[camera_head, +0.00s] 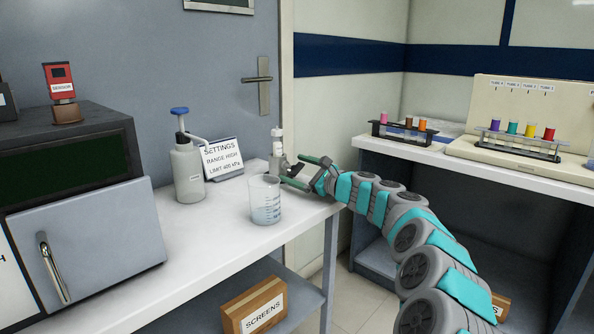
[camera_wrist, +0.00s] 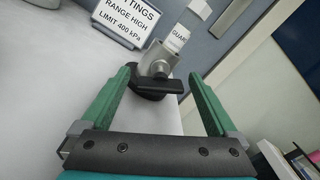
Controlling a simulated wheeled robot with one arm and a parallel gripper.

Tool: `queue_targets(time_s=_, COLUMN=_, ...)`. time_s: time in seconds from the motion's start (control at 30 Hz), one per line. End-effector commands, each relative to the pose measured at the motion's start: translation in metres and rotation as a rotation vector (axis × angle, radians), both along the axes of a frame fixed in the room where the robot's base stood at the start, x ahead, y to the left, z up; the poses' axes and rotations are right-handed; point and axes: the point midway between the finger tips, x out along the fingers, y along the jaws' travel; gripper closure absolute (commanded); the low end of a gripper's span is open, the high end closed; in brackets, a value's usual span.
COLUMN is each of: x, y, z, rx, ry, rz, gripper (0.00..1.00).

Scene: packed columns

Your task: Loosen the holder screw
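The holder (camera_head: 276,166) stands near the right end of the white bench, with a white-labelled guard column (camera_head: 277,142) upright in it. In the wrist view the holder's grey metal body (camera_wrist: 158,58) and the guard column's label (camera_wrist: 178,38) show. A black bar-like part, seemingly the holder screw's handle (camera_wrist: 158,86), faces me. My gripper (camera_head: 294,171) is open, with its green fingers pointing at the holder. In the wrist view the gripper (camera_wrist: 161,76) has the black handle between its fingers, with gaps on both sides. The screw's thread is hidden.
A beaker (camera_head: 265,200) stands close in front of my gripper. A pump bottle (camera_head: 187,170) and a settings sign (camera_head: 222,159) stand to the left. A grey cabinet (camera_head: 85,230) fills the bench's left. Tube racks (camera_head: 518,142) stand on the right bench (camera_head: 480,170).

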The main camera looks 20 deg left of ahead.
Motion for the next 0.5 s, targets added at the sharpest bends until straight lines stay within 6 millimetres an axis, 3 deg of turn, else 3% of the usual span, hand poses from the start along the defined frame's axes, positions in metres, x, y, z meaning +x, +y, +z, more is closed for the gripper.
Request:
queue_targets(time_s=0.07, x=0.0001, y=-0.0002, z=-0.0001, rx=0.000, ry=0.000, rz=0.000, gripper=0.15)
queue_targets(time_s=0.5, x=0.0000, y=-0.0001, z=-0.0005, rx=-0.001, ry=0.000, rz=0.000, gripper=0.65)
